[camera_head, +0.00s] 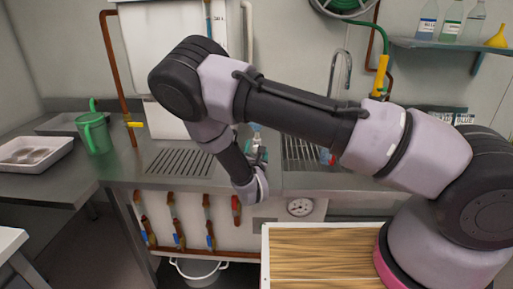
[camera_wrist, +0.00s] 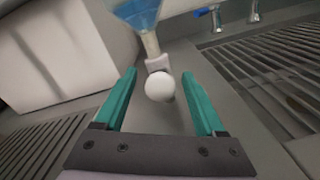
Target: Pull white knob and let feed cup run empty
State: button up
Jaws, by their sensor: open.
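The white knob (camera_wrist: 159,86) is a round ball in the middle of the wrist view, on a pale fitting below the feed cup (camera_wrist: 139,14). The cup is clear with blue liquid in it; its top is cut off by the picture edge. My gripper (camera_wrist: 159,73) is open, with one teal finger on each side of the knob and a visible gap on both sides. In the head view the cup (camera_head: 255,127) shows small behind my arm, and my wrist mostly hides the knob area.
Slotted drain grilles (camera_head: 181,162) flank the spot on the steel counter. A tap (camera_head: 341,68) stands behind at right. A green jug (camera_head: 94,133) and white tray (camera_head: 32,154) are at left. Red and blue valves (camera_head: 208,235) line the front panel above a bucket (camera_head: 199,270).

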jog(key=shift+w, duration=0.75)
grip_shut()
dwell(0.9)
